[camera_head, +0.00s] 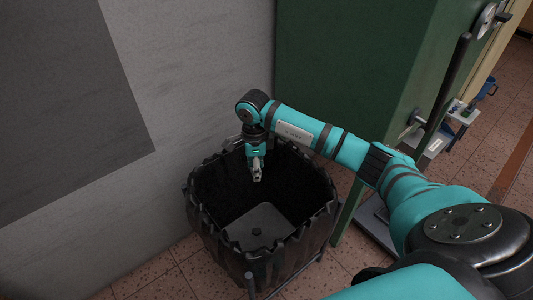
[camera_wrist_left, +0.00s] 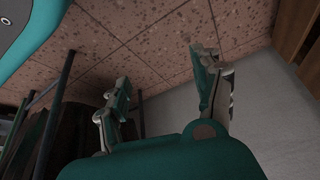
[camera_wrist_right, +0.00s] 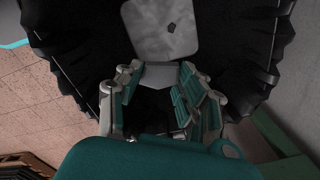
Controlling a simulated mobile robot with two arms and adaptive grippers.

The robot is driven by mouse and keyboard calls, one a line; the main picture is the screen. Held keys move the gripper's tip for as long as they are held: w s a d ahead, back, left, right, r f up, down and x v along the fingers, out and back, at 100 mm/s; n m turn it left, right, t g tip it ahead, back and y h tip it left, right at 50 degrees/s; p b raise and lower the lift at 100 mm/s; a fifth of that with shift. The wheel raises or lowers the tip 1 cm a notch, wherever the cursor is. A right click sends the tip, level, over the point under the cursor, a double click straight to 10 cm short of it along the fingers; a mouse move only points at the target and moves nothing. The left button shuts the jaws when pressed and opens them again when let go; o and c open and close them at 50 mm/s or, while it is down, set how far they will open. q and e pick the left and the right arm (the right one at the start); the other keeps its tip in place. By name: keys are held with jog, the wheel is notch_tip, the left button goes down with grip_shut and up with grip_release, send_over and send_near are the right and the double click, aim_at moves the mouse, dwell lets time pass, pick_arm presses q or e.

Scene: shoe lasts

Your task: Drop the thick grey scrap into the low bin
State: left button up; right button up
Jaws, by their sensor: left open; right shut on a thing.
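The low bin (camera_head: 325,215) stands on the floor by the wall, with a black ragged-edged liner and a grey square bottom. It also fills the top of the right wrist view (camera_wrist_right: 85,60). My right gripper (camera_head: 257,178) hangs pointing down over the bin's opening. It is shut on a small grey piece, which I take for the thick grey scrap (camera_wrist_right: 158,76), between its fingertips in the right wrist view. The scrap is mostly hidden by the fingers in the head view. My left gripper (camera_wrist_left: 168,85) is open and empty, seen only in the left wrist view.
A small dark piece (camera_head: 255,231) lies on the bin's bottom. A grey wall (camera_head: 200,80) is behind the bin at left. A tall green cabinet or machine (camera_head: 345,70) stands behind and right of it. Tiled floor (camera_head: 185,275) shows in front.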

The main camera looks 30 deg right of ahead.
pick_arm(q)
jog(key=s+a+f+g+p, duration=0.2)
jog(key=s+a+g, duration=0.15)
jog(key=s, duration=0.55)
jog(key=w+d+r+b, duration=0.2)
jog(key=w+r+b, duration=0.3)
jog(key=r, duration=0.7)
jog(key=w+t, duration=0.1)
jog(key=w, duration=0.1)
jog(key=shift+w+y, duration=0.4)
pick_arm(e)
notch_tip(320, 180, down, 6)
jog(key=s+d+m, duration=0.1)
jog(key=d+m, duration=0.2)
jog(key=shift+f, duration=0.15)
jog(key=shift+s+a, duration=0.1)
jog(key=o, duration=0.9)
notch_tip(320, 180, up, 12)
